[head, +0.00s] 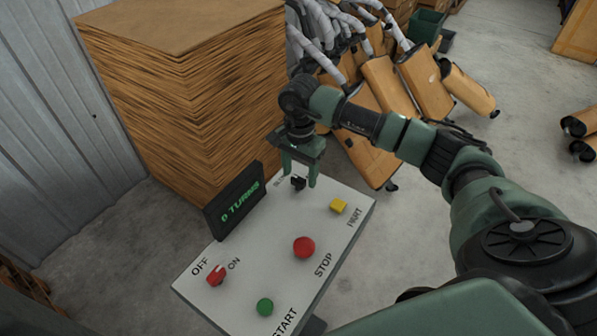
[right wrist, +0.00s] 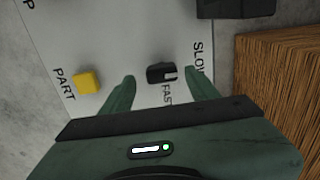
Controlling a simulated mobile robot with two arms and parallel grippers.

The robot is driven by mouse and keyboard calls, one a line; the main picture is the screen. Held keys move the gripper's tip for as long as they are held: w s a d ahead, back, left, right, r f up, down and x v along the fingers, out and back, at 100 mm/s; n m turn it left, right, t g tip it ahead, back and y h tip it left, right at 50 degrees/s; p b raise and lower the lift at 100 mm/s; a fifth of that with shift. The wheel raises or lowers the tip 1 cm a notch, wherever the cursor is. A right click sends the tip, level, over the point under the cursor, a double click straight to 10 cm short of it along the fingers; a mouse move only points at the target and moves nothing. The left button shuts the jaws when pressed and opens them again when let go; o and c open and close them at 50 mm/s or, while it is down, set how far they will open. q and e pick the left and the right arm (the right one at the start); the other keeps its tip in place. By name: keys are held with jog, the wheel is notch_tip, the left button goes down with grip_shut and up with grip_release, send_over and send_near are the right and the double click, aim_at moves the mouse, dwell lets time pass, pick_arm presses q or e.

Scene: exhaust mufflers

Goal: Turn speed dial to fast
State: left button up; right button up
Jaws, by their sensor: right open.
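The speed dial (head: 298,183) is a small black knob at the far corner of the white control panel (head: 262,225). In the right wrist view the dial (right wrist: 160,73) has a white mark at its right end, on the side of the SLOW label; the FAST label is just below it. My right gripper (head: 300,177) points down over the dial. In the right wrist view my right gripper (right wrist: 160,76) is open, with a finger on either side of the dial and visible gaps. My left gripper is not in view.
The panel also carries a yellow PART button (head: 338,206), a red STOP button (head: 304,247), a green START button (head: 264,307) and a red OFF/ON switch (head: 216,275). A display (head: 235,202) reads "0 TURNS".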

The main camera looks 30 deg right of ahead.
jog(key=shift+w+a+f, duration=0.15)
jog(key=shift+a+f, duration=0.05)
jog(key=shift+f, duration=0.45)
grip_shut()
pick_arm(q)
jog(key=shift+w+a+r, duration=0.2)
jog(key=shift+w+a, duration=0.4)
